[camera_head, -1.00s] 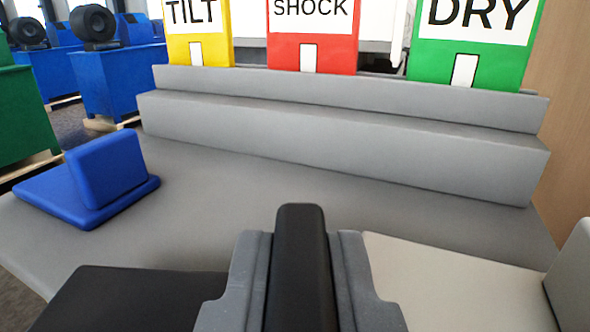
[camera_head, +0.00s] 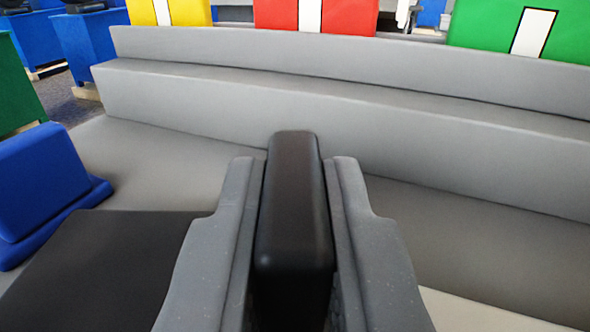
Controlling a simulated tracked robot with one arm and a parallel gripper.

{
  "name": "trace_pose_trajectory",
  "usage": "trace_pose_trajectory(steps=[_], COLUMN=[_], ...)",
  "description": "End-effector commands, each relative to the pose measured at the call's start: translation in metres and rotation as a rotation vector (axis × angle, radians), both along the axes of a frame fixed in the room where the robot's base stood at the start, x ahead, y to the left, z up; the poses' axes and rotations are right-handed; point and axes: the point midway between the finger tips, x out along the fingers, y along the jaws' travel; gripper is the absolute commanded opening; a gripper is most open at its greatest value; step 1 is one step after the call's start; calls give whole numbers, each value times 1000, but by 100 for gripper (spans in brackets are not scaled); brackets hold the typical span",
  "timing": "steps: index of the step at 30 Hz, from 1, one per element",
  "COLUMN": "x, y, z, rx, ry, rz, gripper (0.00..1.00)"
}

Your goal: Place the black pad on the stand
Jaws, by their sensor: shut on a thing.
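My gripper (camera_head: 295,215) is shut on the upright black block of the black pad (camera_head: 288,195), with a grey finger against each side. The pad's flat black plate (camera_head: 110,265) spreads to the lower left, partly cut off by the frame. I cannot tell whether the plate touches the grey surface. A long grey stepped stand (camera_head: 300,105) runs across the back, beyond my gripper. Its lower step and taller rear step are bare in view.
A blue pad (camera_head: 40,185) with an upright block sits at the left edge. A pale plate (camera_head: 490,312) shows at the bottom right. Yellow (camera_head: 168,12), red (camera_head: 345,15) and green (camera_head: 520,35) cards stand behind the steps. Grey surface lies clear before the steps.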

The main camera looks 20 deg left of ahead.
Motion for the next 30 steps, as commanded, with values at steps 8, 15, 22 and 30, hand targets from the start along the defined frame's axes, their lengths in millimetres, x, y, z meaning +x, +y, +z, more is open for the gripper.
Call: trace_pose_trajectory(steps=[8,15,22,30], x=[21,21,21,21], y=[7,7,7,7], z=[-11,-16,-18,-18], rx=[0,0,-1,-1], ry=[5,1,2,2], rz=[-2,-2,-2,-2], gripper=[0,0,22,35])
